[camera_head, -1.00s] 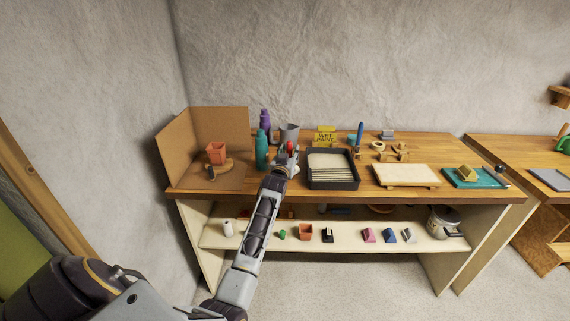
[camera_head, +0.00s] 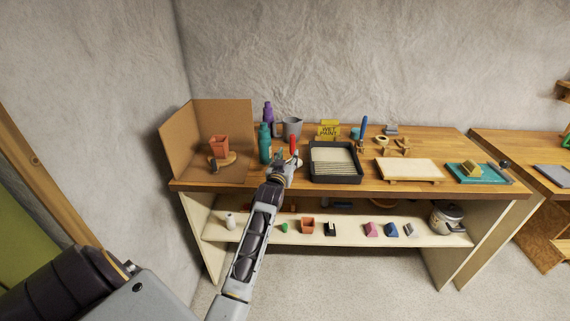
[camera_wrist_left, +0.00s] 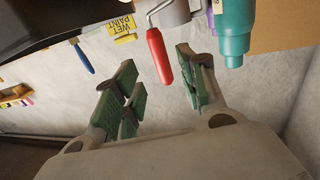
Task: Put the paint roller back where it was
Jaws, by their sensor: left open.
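The paint roller's red handle (camera_head: 293,145) stands up near the left end of the black paint tray (camera_head: 334,178). In the left wrist view, the red handle (camera_wrist_left: 159,56) and a bit of its bent wire show between and beyond my fingers, with gaps on both sides. My left gripper (camera_head: 284,167) is open and close to the handle; its green-padded fingers are spread in the left wrist view. The roller's head is hidden or not clear, and I cannot tell what it rests on. My right gripper is not in view.
A teal bottle (camera_head: 265,144) stands just left of the handle, with a grey jug (camera_head: 292,127) behind. A yellow wet-paint sign (camera_head: 328,129) and a blue-handled brush (camera_head: 363,129) stand at the back. A cardboard screen (camera_head: 178,150) bounds the left end.

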